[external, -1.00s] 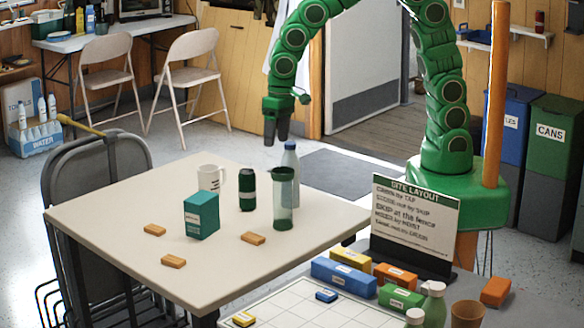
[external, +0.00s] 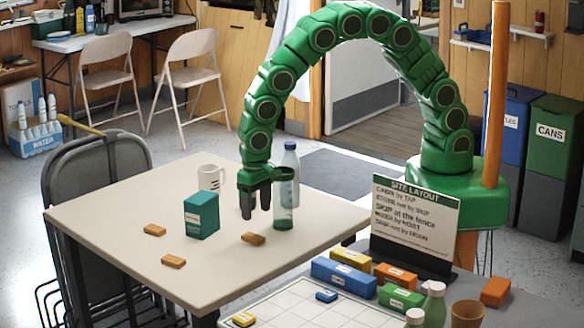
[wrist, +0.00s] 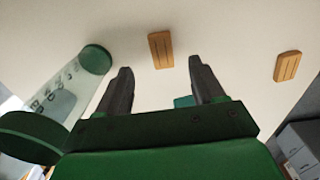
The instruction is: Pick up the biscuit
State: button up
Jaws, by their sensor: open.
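Three tan biscuits lie flat on the cream table (external: 290,255). One biscuit (external: 253,238) is at the right, just below my gripper (external: 256,212) in the external view. The other biscuits are at the left (external: 155,229) and front left (external: 173,261). My gripper is open, pointing down above the table, with nothing between its fingers. In the wrist view, one biscuit (wrist: 161,50) shows beyond and between the fingertips, and another biscuit (wrist: 288,66) is far right.
A clear green-based tumbler (external: 284,215) stands close right of my gripper; it also shows at left in the wrist view (wrist: 70,85). A teal box (external: 202,215) stands left, a white mug (external: 211,178) behind it. A clear bottle (external: 291,160) stands behind the tumbler.

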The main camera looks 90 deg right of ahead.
aim_at(253, 236)
jog(key=shift+f, duration=1.35)
jog(key=shift+w+d+f, duration=0.1)
jog(key=shift+w+f, duration=0.05)
jog(key=shift+f, duration=0.3)
jog(key=shift+w+d+f, duration=0.1)
jog(key=shift+f, duration=0.35)
jog(key=shift+w+d+f, duration=0.1)
jog(key=shift+f, duration=0.8)
jog(key=shift+w+d+f, duration=0.1)
jog(key=shift+f, duration=0.75)
jog(key=shift+c, duration=0.3)
jog(key=c, duration=1.1)
jog(key=shift+o, duration=0.2)
jog(key=shift+r, duration=0.1)
